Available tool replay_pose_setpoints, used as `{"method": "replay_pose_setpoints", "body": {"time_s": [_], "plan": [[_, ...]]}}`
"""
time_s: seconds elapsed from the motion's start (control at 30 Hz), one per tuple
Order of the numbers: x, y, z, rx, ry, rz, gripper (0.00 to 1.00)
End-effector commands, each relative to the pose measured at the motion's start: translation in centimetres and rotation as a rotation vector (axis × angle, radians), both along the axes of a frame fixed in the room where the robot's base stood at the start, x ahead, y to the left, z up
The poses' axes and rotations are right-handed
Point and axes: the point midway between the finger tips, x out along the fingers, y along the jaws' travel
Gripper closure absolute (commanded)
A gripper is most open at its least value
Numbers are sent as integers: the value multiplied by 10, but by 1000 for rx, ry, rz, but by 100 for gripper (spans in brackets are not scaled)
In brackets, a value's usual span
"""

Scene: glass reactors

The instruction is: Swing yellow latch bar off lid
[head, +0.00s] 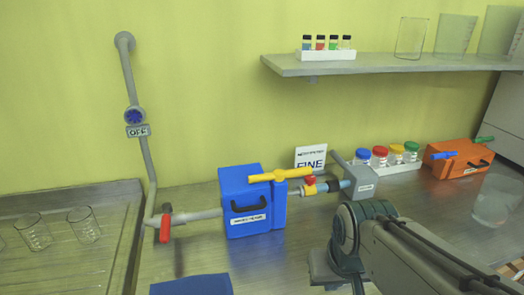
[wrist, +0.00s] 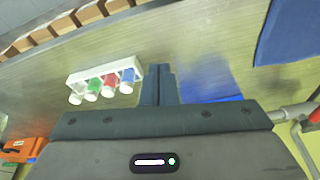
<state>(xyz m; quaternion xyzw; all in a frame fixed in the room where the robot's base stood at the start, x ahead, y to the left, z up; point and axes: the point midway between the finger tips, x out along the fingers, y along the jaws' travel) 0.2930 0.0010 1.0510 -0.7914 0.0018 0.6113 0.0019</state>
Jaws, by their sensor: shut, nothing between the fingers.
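The yellow latch bar (head: 280,175) lies across the top of the blue box (head: 252,200) in the head view, from near its left front to beyond its right side. The box has a black handle and a white label on its front. My gripper (wrist: 158,70) is shut and empty in the wrist view, its two fingers together over bare counter. My arm comes in from the lower right in the head view. My fingertips cannot be made out clearly there. My gripper does not appear to touch the bar. The wrist view does not clearly show the bar.
A pipe with a red handle (head: 165,228) joins the box's left side. Bottles with coloured caps (head: 381,158) and an orange box (head: 457,160) stand further right. A shelf (head: 390,64) hangs above. A blue mat (head: 192,286) lies in front.

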Motion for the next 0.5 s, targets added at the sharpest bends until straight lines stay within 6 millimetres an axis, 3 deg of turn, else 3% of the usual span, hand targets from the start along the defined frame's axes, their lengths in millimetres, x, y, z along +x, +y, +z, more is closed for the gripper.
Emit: {"method": "replay_pose_setpoints", "body": {"time_s": [0.5], "plan": [[5,0,4,1,-1,1,100]]}}
